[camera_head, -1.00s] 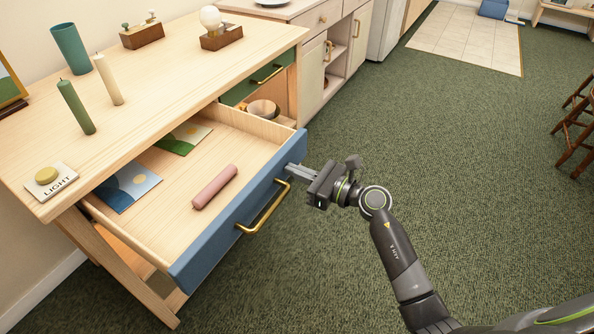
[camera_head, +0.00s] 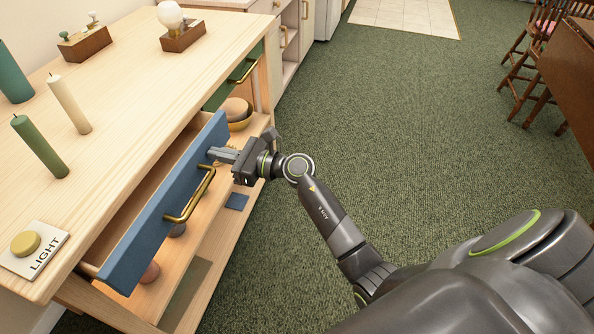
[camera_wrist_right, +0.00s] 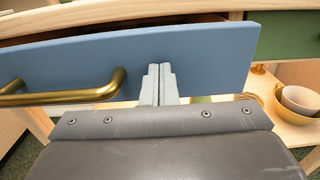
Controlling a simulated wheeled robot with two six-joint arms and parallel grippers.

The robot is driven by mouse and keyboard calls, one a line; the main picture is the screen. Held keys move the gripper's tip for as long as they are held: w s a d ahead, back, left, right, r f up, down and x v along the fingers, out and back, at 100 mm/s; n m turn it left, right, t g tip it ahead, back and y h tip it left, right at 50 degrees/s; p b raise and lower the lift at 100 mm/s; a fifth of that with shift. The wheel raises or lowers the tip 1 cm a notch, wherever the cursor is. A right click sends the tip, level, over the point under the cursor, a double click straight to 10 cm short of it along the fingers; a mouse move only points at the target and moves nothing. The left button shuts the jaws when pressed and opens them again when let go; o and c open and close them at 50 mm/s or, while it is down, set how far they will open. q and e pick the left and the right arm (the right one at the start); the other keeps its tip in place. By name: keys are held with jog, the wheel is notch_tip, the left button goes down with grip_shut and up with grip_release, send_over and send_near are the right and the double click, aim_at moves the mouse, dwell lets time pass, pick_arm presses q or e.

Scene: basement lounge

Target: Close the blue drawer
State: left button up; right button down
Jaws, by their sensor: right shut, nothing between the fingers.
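My right gripper (camera_head: 222,154) is shut and empty. Its fingertips (camera_wrist_right: 159,75) are against the blue front, or very close to it, beside the handle toward the far end. The inside of the drawer is mostly hidden. My left gripper is not in view.
A green drawer (camera_head: 225,90) is beyond the blue one. Bowls (camera_head: 238,112) sit below it.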

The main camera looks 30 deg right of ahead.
jog(key=b+x, duration=0.2)
jog(key=x, duration=0.6)
jog(key=shift+w+a, duration=0.4)
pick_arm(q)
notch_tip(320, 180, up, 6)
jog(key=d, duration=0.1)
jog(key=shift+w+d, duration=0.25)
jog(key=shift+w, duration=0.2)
pick_arm(e)
jog(key=shift+r, duration=0.2)
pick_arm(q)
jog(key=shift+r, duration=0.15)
pick_arm(e)
jog(key=shift+r, duration=0.1)
